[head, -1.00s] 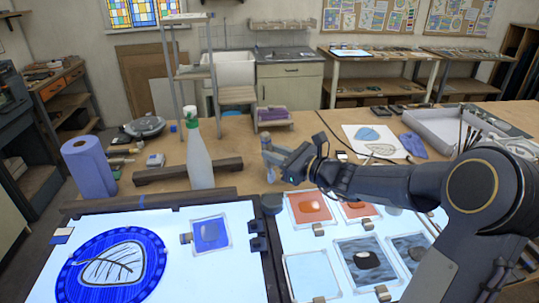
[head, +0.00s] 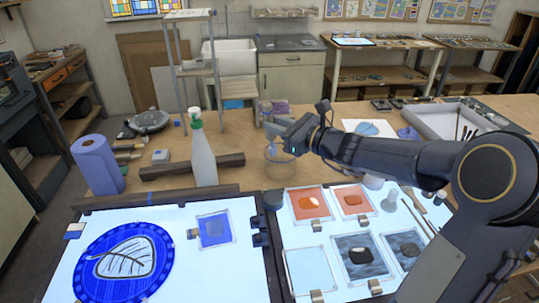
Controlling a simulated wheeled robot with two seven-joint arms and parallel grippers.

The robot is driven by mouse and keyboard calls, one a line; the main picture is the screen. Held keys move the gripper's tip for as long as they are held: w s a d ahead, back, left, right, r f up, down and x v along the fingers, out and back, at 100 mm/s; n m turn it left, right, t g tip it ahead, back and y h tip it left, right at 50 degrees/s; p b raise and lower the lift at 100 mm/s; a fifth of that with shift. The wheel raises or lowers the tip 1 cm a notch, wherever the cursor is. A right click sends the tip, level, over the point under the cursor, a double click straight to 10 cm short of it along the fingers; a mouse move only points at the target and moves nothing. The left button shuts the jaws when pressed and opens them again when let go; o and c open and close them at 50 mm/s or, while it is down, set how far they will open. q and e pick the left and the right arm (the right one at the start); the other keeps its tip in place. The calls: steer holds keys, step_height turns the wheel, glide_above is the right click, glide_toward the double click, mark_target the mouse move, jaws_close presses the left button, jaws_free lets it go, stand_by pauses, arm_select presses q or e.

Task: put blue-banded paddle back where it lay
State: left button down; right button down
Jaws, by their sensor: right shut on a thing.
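My right gripper (head: 274,130) reaches in from the right over the back middle of the workbench. It is shut on a slim upright thing, the paddle, mostly hidden by the fingers. A bluish part of the paddle (head: 272,154) shows below the fingers, at the mouth of a clear glass jar (head: 281,172). I cannot tell whether its tip is inside the jar or behind it. My left gripper is not in view.
A green-topped spray bottle (head: 203,158) stands left of the jar, with a dark bar (head: 165,172) behind it. Lit panels with a blue leaf plate (head: 124,264) and square glass tiles (head: 308,204) lie in front. A blue roll (head: 96,163) stands far left.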

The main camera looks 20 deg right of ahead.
steer(key=n+g+h, duration=0.2)
steer(key=n+g, duration=0.2)
steer(key=g, duration=0.1)
steer(key=n+g+h, duration=0.3)
steer(key=n+g, duration=0.2)
steer(key=n+g+h, duration=0.3)
steer(key=n+g, duration=0.1)
steer(key=g, duration=0.1)
steer(key=shift+n+g, duration=0.3)
steer(key=shift+n, duration=0.1)
stand_by(0.3)
